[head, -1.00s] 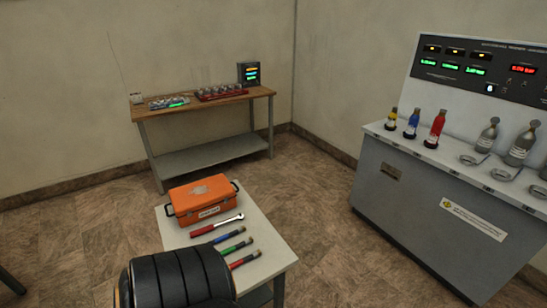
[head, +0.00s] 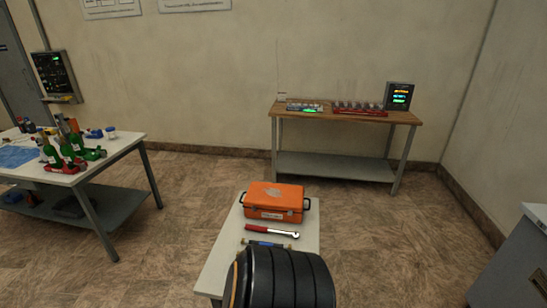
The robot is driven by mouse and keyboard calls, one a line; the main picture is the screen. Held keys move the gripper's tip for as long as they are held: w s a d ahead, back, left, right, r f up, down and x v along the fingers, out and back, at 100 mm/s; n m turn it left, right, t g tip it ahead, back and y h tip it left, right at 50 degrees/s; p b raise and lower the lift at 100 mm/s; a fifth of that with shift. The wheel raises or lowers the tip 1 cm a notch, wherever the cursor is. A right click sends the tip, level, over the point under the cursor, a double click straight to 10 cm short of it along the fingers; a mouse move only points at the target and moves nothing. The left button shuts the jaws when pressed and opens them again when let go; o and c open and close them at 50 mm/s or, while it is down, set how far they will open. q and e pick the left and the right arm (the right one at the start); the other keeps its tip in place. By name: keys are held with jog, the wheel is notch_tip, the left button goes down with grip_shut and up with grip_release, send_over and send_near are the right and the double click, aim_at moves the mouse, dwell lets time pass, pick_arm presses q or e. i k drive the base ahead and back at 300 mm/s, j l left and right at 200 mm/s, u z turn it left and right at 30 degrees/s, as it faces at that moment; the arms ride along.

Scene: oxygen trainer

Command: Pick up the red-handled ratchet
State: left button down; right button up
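The red-handled ratchet (head: 271,231) lies on the small white table (head: 225,255), just in front of the orange case. Its red handle points left and its metal head points right. A blue-handled tool (head: 268,244) lies in front of it, partly hidden by a black ribbed part of mine at the bottom of the view. Neither of my grippers shows in the head view.
The orange case (head: 274,203) stands at the back of the small table. A wooden workbench (head: 345,114) stands against the wall. A table with green bottles (head: 95,176) is at the left. A grey console (head: 520,260) edges in at right. Open floor lies between.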

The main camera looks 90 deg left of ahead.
aim_at(295, 234)
jog(key=i+u, duration=0.15)
jog(key=u, duration=0.3)
jog(key=i+u, duration=0.15)
jog(key=u, duration=0.35)
jog(key=i+l+u, duration=0.15)
jog(key=u, duration=0.3)
jog(key=i+l+u, duration=0.15)
jog(key=u, duration=0.3)
jog(key=i+l+u, duration=0.1)
jog(key=u, duration=0.4)
jog(key=l+u, duration=0.3)
jog(key=u, duration=0.15)
